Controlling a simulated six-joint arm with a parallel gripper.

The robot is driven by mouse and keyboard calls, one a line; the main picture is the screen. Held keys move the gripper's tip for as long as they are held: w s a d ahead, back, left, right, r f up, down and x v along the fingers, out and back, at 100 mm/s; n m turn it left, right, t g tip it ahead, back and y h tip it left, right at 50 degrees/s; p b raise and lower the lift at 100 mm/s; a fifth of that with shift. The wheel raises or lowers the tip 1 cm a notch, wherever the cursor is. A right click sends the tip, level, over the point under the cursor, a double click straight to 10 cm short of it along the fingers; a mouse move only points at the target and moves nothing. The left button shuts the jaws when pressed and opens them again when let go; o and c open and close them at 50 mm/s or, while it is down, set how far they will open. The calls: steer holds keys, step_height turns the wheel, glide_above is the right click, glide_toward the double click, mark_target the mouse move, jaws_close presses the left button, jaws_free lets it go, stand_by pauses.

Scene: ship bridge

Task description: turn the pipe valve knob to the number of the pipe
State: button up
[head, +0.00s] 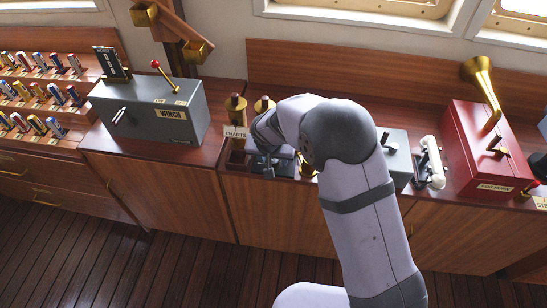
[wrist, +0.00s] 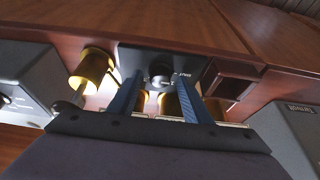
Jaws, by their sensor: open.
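A small dark round knob (wrist: 160,72) with a pale mark sits on a dark panel (wrist: 133,57) in the wrist view. A small pale label is beside it, too small to read. My gripper (wrist: 160,82) is open, with one blue finger towards each side of the knob; I cannot tell whether they touch it. In the head view my gripper (head: 270,168) is low over the counter, and my arm hides most of the panel and knob. Brass pipes (head: 236,108) stand behind it. I cannot read any number on them.
A grey winch box (head: 150,108) with a red-tipped lever stands to the left. A charts holder (head: 236,133) is close beside my gripper. A grey box (head: 394,150) with a white handset and a red box (head: 485,150) with a brass horn stand to the right.

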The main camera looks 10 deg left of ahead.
steer(key=shift+f, duration=0.1)
steer(key=c, duration=1.1)
steer(key=shift+f+b, duration=0.15)
steer(key=shift+b, duration=0.5)
steer(key=shift+o, duration=0.2)
steer(key=shift+a+f+m+b, duration=0.15)
steer(key=shift+m+b, duration=0.45)
steer(key=shift+b, duration=0.45)
steer(key=m+h+b, duration=0.1)
steer(key=m+b, duration=0.1)
steer(key=b, duration=0.1)
steer(key=shift+w+b, duration=0.1)
steer(key=shift+b, duration=0.2)
steer(key=m+b, duration=0.1)
steer(key=m+h, duration=0.1)
steer(key=shift+a+r+m+b, duration=0.1)
steer(key=shift+r+m+b, duration=0.1)
steer(key=shift+m+b, duration=0.15)
steer(key=shift+r+m+g+h, duration=0.1)
steer(key=shift+m+g+h, duration=0.45)
steer(key=shift+m, duration=0.9)
